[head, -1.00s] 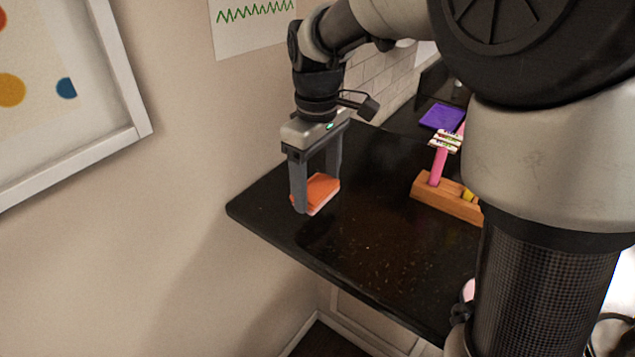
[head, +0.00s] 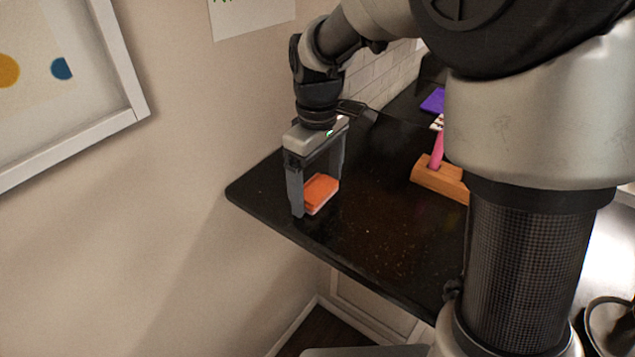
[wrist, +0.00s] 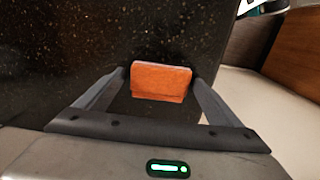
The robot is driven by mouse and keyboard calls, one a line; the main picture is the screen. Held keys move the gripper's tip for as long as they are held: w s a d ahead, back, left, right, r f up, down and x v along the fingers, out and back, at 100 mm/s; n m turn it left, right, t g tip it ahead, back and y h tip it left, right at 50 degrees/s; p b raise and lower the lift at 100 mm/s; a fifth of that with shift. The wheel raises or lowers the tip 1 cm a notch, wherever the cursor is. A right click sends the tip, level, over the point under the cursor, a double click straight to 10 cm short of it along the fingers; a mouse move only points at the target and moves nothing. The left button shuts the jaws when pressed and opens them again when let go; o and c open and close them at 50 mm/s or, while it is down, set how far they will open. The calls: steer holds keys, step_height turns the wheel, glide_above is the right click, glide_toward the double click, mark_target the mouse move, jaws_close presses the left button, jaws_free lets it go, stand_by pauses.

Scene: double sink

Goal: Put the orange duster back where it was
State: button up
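The orange duster (head: 321,192) is a small block with a pale lower edge in the head view. It appears to rest on the dark countertop (head: 370,240), near the counter's left end. My gripper (head: 318,195) points down over it, with one finger on each side. In the wrist view the duster (wrist: 161,82) sits between my fingertips (wrist: 161,76), with thin gaps at its sides. My gripper looks open around the duster. The finger nearer the camera hides part of the duster's left side in the head view.
A wooden block (head: 439,180) with a pink-handled tool (head: 438,150) stands to the right on the counter. A purple item (head: 434,101) lies farther back. The wall (head: 190,180) is close on the left. Bare counter lies between the duster and the block.

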mark_target(318, 188)
steer(key=shift+r, duration=0.1)
step_height(318, 188, up, 12)
steer(key=p, duration=0.1)
steer(key=s+d+m+t, duration=0.5)
steer(key=s+d+m, duration=0.5)
steer(key=s, duration=0.6)
steer(key=shift+s+d+t, duration=0.3)
steer(key=shift+d, duration=0.95)
steer(key=shift+d+m, duration=0.15)
steer(key=shift+m, duration=0.15)
